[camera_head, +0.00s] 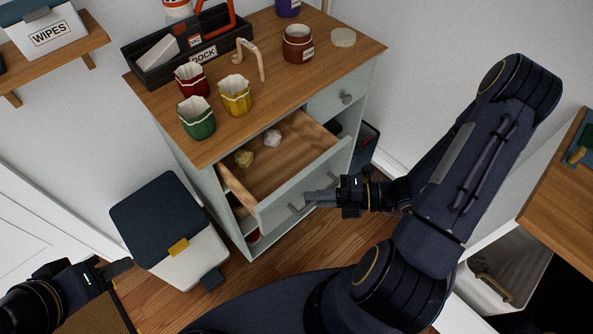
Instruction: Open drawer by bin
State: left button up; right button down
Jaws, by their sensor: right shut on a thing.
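The drawer (320,170) in the grey cabinet (180,140) is pulled well out, and its wooden inside shows. The bin (170,235), white with a dark lid and a yellow tab, stands on the floor left of the cabinet. My left gripper (112,270) is low at the left, away from the drawer; its finger gap is unclear.
On the cabinet top are a dark caddy (185,62), red, green and yellow cups (236,95), and a brown jar (298,44). A smaller closed drawer (345,95) is at right. A wooden desk (560,190) stands at far right.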

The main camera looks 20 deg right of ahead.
jog(key=s+d+p, duration=0.1)
jog(key=s+d, duration=0.1)
jog(key=s, duration=0.5)
jog(key=shift+s+d, duration=0.2)
jog(key=shift+d, duration=0.15)
jog(key=c, duration=1.8)
grip_release()
jog(key=shift+o, duration=0.2)
jog(key=v, duration=0.8)
jog(key=shift+a, duration=0.1)
